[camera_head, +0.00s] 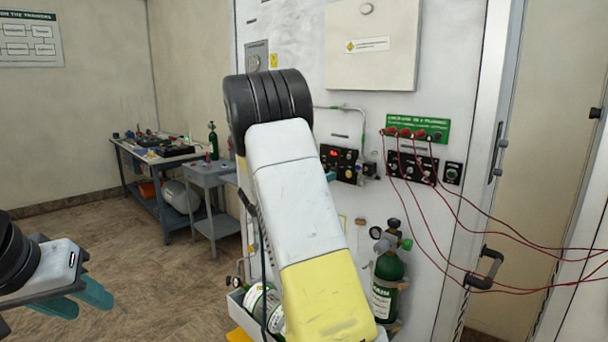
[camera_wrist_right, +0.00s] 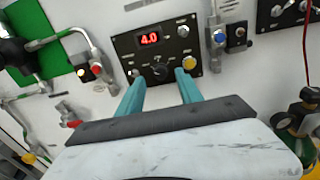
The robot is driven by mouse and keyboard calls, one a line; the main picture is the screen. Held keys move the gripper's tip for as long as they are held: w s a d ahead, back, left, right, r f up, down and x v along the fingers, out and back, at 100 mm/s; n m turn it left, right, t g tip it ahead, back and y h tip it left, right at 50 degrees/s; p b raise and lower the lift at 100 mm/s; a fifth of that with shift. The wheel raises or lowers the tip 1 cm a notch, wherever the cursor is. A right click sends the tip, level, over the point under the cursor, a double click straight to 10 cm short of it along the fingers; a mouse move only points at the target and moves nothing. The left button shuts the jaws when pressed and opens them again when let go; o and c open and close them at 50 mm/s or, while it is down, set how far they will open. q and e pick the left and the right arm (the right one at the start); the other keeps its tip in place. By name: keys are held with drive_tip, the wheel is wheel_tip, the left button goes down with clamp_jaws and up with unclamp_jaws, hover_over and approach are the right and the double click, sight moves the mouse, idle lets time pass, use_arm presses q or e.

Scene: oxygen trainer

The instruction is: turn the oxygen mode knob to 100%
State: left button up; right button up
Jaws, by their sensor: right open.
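The oxygen panel (camera_wrist_right: 157,50) is a black plate with a red display reading 4.0, a dark central knob (camera_wrist_right: 160,69) and several smaller controls. Which control is the oxygen mode knob, and its setting, I cannot read. My right gripper (camera_wrist_right: 159,78) is open, its teal fingers pointing at the panel, one tip on each side of the central knob in the wrist view. Whether they touch it I cannot tell. In the head view the panel (camera_head: 340,155) is partly hidden by my right arm. My left gripper (camera_head: 92,308) is open and empty at the lower left.
A green oxygen cylinder (camera_head: 388,285) with a regulator stands right of my right arm. Red leads (camera_head: 440,185) hang from a green-labelled panel (camera_head: 417,129). A workbench (camera_head: 158,150) and grey cart (camera_head: 212,180) stand at the left; floor before them is clear.

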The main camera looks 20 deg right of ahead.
drive_tip(key=shift+x, duration=1.5)
clamp_jaws()
drive_tip(key=m, duration=1)
drive_tip(key=shift+f+m, duration=0.15)
drive_tip(key=shift+m, duration=0.45)
